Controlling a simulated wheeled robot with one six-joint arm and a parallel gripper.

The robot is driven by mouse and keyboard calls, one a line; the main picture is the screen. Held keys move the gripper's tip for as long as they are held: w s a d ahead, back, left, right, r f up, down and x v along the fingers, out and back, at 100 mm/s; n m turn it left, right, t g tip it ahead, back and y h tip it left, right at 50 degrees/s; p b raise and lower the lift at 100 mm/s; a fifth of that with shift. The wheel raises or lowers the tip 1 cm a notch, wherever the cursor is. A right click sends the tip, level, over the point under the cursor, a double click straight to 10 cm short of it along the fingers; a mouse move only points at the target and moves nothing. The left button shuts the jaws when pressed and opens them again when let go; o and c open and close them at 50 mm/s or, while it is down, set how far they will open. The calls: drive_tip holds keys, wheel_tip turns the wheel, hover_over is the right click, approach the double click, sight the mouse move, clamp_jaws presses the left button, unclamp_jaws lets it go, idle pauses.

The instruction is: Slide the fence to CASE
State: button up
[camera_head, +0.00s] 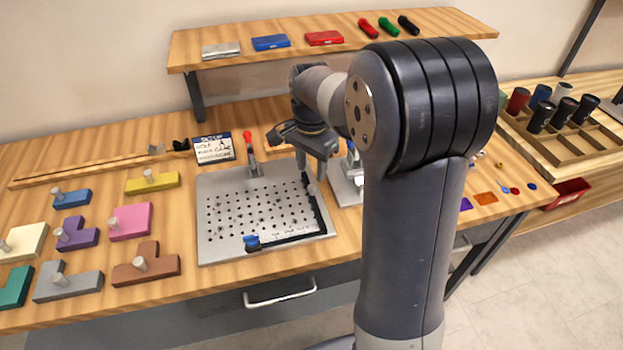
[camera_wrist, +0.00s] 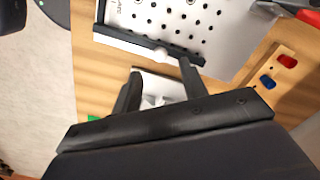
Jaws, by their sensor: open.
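The silver perforated plate (camera_head: 225,190) lies on the bench, with black bars along its right and front edges. The front bar (camera_head: 290,239) has small lettering too small to read and a blue knob (camera_head: 251,242) at its left end. My gripper (camera_head: 312,172) is open over the plate's right edge.
A red-handled clamp (camera_head: 250,150) stands at the plate's back edge. A second metal fixture (camera_head: 345,182) is right of the plate, partly behind my arm. Coloured blocks (camera_head: 130,222) with pegs fill the bench's left. A small sign (camera_head: 214,148) stands behind.

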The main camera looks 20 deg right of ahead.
sight(311, 187)
drive_tip(key=shift+f, duration=2.65)
drive_tip(key=shift+c, duration=0.5)
clamp_jaws()
